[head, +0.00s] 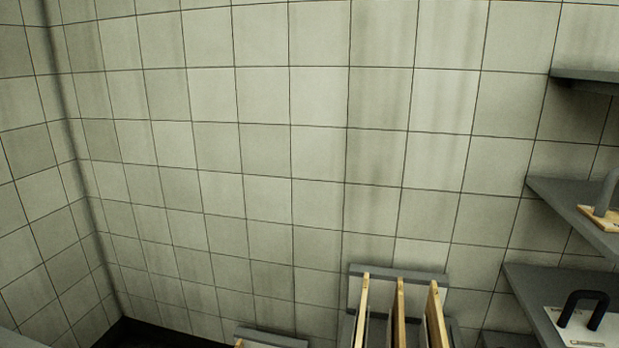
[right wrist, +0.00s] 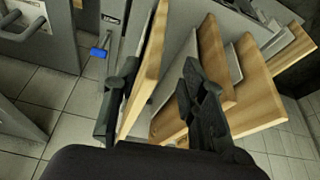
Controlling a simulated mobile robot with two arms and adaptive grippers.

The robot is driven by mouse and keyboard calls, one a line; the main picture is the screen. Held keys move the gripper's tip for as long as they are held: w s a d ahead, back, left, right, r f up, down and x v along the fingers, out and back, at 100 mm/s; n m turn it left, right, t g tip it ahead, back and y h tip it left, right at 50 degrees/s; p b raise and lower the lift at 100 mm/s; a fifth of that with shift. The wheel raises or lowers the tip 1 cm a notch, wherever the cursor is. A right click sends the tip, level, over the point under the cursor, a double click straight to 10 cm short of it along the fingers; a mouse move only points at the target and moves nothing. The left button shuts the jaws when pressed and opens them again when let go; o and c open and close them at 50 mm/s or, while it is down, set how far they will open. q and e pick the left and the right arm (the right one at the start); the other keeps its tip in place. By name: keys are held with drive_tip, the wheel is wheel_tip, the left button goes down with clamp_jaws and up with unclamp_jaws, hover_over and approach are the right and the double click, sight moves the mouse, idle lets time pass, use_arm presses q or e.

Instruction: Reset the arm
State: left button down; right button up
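My right gripper (right wrist: 158,88) shows in the right wrist view with its two black fingers spread well apart. An upright wooden board (right wrist: 147,72) shows between the fingers, close beside the left one. A clear gap lies between it and the right finger, so the gripper looks open and not clamped on it. I cannot tell whether the left finger touches the board. Neither gripper shows in the head view, and my left gripper is in no view.
Several more boards (right wrist: 262,80) stand to the right in the wrist view. In the head view, a grey rack (head: 398,277) holds upright boards at the bottom. Grey shelves (head: 575,210) line the right side, one bearing a dark handle (head: 584,296). The tiled wall is bare.

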drive_tip(key=s+a+f+n+y, duration=0.1)
drive_tip(key=s+a+f+n, duration=0.25)
drive_tip(key=s+a, duration=0.8)
drive_tip(key=s+r, duration=0.3)
drive_tip(key=s, duration=1.2)
wheel_tip(320, 180, down, 28)
drive_tip(key=s+g, duration=0.2)
drive_tip(key=s+d+f+g, duration=0.1)
drive_tip(key=s+d+f, duration=0.2)
drive_tip(key=s+f, duration=1.1)
drive_tip(key=shift+s, duration=1.25)
